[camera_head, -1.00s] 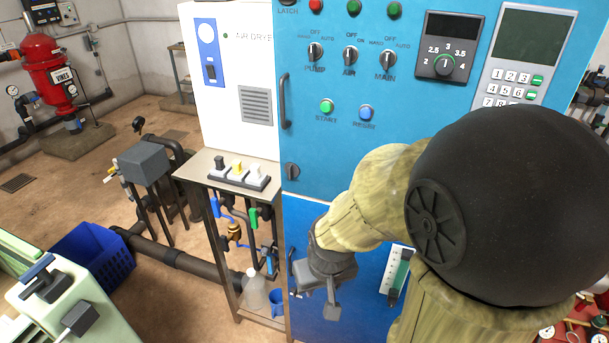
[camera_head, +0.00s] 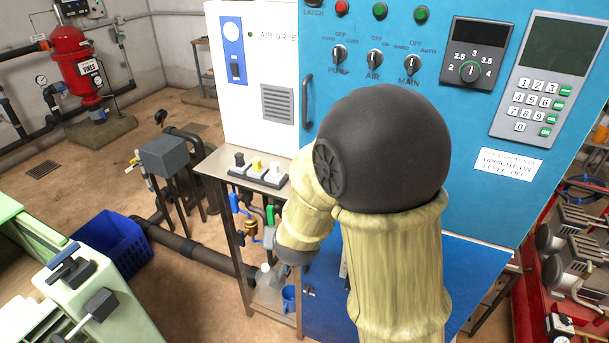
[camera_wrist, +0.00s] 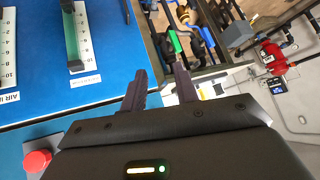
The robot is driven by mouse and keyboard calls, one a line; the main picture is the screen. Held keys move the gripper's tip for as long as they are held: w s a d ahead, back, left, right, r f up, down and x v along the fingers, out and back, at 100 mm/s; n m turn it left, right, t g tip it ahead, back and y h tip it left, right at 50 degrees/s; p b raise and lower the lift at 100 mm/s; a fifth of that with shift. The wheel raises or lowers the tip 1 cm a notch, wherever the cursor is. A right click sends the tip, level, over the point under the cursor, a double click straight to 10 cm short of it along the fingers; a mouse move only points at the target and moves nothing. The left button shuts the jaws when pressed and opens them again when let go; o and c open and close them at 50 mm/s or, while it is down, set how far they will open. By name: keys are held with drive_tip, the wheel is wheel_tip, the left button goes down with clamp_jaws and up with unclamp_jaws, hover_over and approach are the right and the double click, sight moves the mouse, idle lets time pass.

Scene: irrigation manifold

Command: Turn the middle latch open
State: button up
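The blue cabinet (camera_head: 470,210) stands in front of me in the head view. A dark knob-like latch on its left edge, seen earlier at mid-height, is now hidden behind my arm; I take it for the middle latch, but cannot confirm this. In the head view my gripper is mostly hidden behind my forearm, low by the cabinet's left edge. In the wrist view my gripper (camera_wrist: 160,70) has two dark fingers apart with nothing between them. Blue panel lies to the left of and behind the fingers.
A metal stand with switches (camera_head: 258,172) and pipes is left of the cabinet. A blue crate (camera_head: 110,248) and a green machine (camera_head: 85,290) are further left. Red machinery (camera_head: 540,290) is at the right. In the wrist view, a red knob (camera_wrist: 37,161) is at lower left.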

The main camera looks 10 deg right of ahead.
drive_tip(key=a+r+m+t+h, duration=0.1)
drive_tip(key=t+h, duration=0.1)
drive_tip(key=h, duration=0.1)
drive_tip(key=r+m+t+h+p, duration=0.1)
drive_tip(key=r+t+h, duration=0.1)
drive_tip(key=h, duration=0.2)
drive_tip(key=w+a+r+m+t+h, duration=0.1)
drive_tip(key=r+m+h, duration=0.1)
drive_tip(key=h, duration=0.1)
drive_tip(key=shift+a+r+t, duration=0.1)
drive_tip(key=shift+a+t, duration=0.2)
drive_tip(key=shift+t, duration=0.1)
drive_tip(key=shift+w+p, duration=0.15)
drive_tip(key=shift+p, duration=0.15)
drive_tip(key=p+x, duration=0.6)
drive_tip(key=x, duration=1.1)
drive_tip(key=shift+d+p, duration=0.3)
drive_tip(key=shift+p, duration=0.1)
drive_tip(key=shift+r, duration=0.15)
drive_tip(key=shift+c, duration=0.4)
clamp_jaws()
